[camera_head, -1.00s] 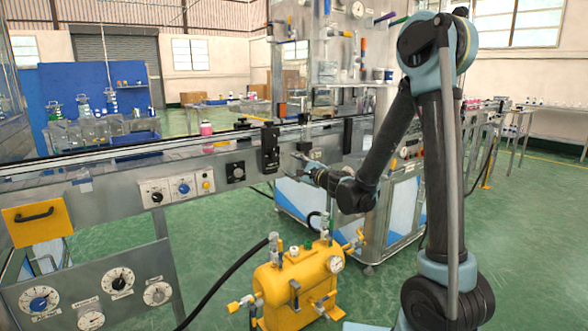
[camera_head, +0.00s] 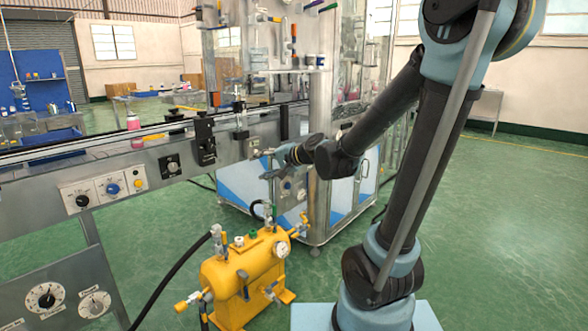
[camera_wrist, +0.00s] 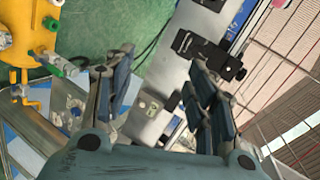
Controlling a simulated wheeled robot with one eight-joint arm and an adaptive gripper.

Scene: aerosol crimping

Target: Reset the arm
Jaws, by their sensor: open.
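My gripper (camera_head: 270,163) is in the middle of the head view, at the end of my arm, in front of the metal side of the conveyor line (camera_head: 60,185). In the wrist view my gripper (camera_wrist: 160,85) shows its two dark fingers spread wide apart. Nothing is between the fingers. The conveyor's metal side and a black bracket (camera_wrist: 205,55) lie beyond them. My arm reaches left from its base at the lower right, with the elbow high at the top right.
A yellow tank (camera_head: 243,285) with valves and a gauge stands on the floor below my gripper. A glass-walled machine (camera_head: 335,70) stands behind the arm. A pink bottle (camera_head: 134,130) stands on the conveyor. The green floor at right is clear.

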